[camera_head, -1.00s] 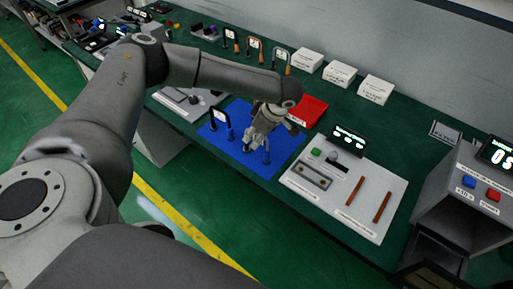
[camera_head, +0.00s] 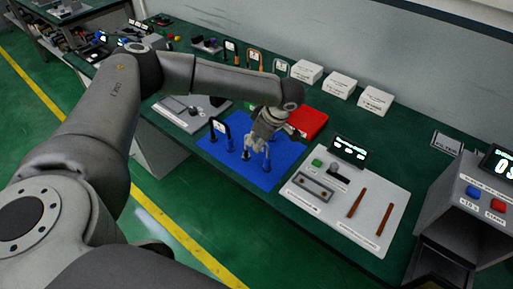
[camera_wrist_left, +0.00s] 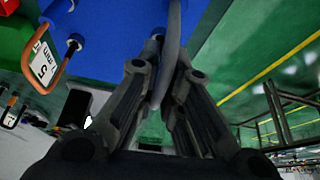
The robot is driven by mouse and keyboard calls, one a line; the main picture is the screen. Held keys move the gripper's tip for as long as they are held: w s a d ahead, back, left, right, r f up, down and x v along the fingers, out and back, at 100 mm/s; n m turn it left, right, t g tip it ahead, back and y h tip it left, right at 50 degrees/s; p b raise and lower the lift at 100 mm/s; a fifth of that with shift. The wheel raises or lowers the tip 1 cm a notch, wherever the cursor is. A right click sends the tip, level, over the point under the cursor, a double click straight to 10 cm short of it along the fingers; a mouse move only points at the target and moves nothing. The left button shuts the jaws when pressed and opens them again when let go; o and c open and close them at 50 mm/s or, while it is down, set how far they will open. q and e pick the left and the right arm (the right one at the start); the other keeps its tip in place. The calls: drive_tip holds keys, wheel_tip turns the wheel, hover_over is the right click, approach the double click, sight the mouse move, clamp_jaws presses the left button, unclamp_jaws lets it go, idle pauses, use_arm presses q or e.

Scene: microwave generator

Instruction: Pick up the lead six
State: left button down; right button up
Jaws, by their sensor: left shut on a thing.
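My left gripper (camera_head: 258,148) is above the blue mat (camera_head: 228,168), shut on a lead. In the left wrist view the gripper (camera_wrist_left: 160,85) has the lead's grey cable (camera_wrist_left: 172,45) between its fingers. Two dark plug ends of this lead (camera_head: 267,165) show below the fingers, at or just above the mat; I cannot tell if they touch it. Its number is hidden. Another lead (camera_head: 221,128) with a white label stands at the mat's left. In the left wrist view an orange lead (camera_wrist_left: 60,72) has a label that seems to read 5. My right gripper is not in view.
A grey panel (camera_head: 335,207) with brown rods is to the right. Several white boxes (camera_head: 341,85) and upright leads (camera_head: 254,60) stand at the back. A grey device (camera_head: 468,205) is at far right.

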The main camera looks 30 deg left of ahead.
use_arm(q)
drive_tip(key=s+d+r+b, duration=0.2)
drive_tip(key=s+r+b, duration=0.3)
drive_tip(key=s+r, duration=0.6)
drive_tip(key=shift+s+d, duration=0.3)
drive_tip(key=shift+s, duration=1.1)
